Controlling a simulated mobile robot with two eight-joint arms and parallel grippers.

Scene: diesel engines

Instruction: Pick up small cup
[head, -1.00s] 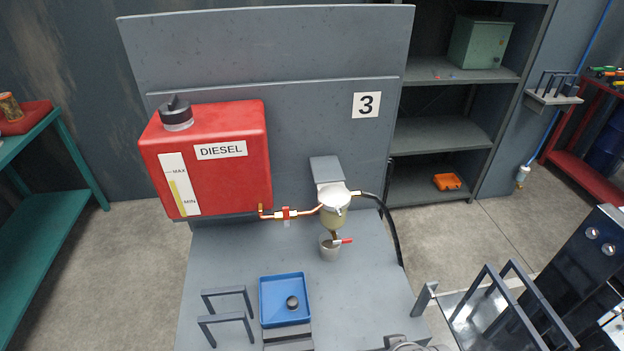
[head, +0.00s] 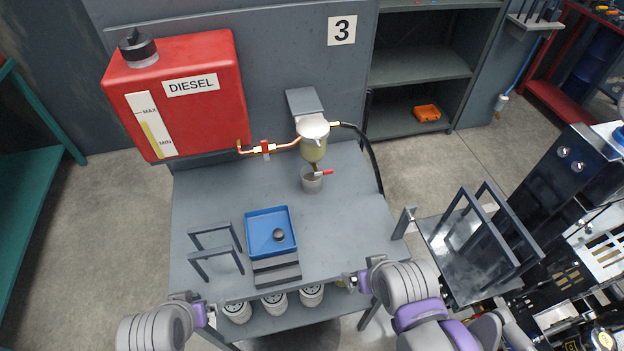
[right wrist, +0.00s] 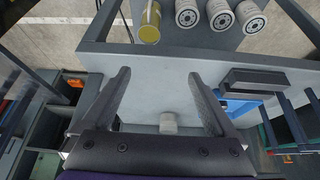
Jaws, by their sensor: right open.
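A small grey cup (head: 312,182) stands upright on the grey workbench (head: 345,225), under the fuel filter (head: 313,145) and its red-handled drain valve (head: 324,173). A pale cup (right wrist: 168,123), which appears to be the same one, shows between my right fingers in the right wrist view. My right gripper (right wrist: 158,76) is open and empty. In the head view my right gripper (head: 352,282) is at the bench's front edge, well apart from the cup. My left gripper (head: 204,314) is near the front left corner; its fingers are too unclear to judge.
A blue tray (head: 291,218) holding a dark round part (head: 279,235) sits left of the cup. Grey racks (head: 216,253) stand beside it. A red diesel tank (head: 180,95) is at back left.

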